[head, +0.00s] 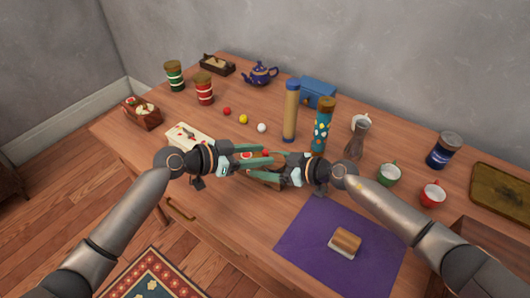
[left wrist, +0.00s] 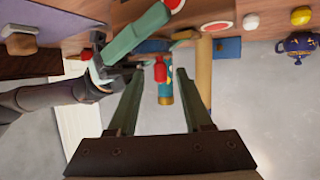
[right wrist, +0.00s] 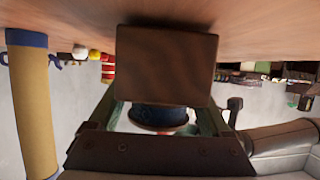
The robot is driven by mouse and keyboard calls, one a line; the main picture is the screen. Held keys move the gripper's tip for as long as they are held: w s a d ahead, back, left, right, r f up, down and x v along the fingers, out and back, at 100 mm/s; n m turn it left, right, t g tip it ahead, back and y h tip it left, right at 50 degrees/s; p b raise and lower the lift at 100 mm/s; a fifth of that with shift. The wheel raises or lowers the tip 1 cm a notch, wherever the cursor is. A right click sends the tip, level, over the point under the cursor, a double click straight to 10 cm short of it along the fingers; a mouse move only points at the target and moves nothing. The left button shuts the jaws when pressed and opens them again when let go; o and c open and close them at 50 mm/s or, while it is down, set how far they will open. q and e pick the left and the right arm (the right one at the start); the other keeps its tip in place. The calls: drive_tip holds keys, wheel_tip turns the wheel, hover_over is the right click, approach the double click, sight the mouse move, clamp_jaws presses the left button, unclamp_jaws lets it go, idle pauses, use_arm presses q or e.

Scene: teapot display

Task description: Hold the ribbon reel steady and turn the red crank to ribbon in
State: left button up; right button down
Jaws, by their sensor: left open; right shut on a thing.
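The ribbon reel (head: 268,179) is between my two grippers, above the table and largely covered by their fingers. In the right wrist view its brown wooden block (right wrist: 167,65) fills the middle. My right gripper (head: 278,167) is shut on the reel. The red crank handle (left wrist: 160,70) shows in the left wrist view, between the fingertips of my left gripper (left wrist: 157,73). The left gripper is open, with a gap on both sides of the handle in that view. Whether the fingers touch the handle, and the crank's arm, cannot be made out.
A tan cylinder with blue ends (head: 290,110) and a patterned teal cylinder (head: 321,128) stand just behind the grippers. A pale box (head: 188,135) lies beside my left wrist. A purple mat (head: 310,250) with a wooden block (head: 345,243) is in front. Cups stand at right.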

use_arm(q)
drive_tip(key=shift+x, duration=1.1)
drive_tip(key=shift+f, duration=0.1)
clamp_jaws()
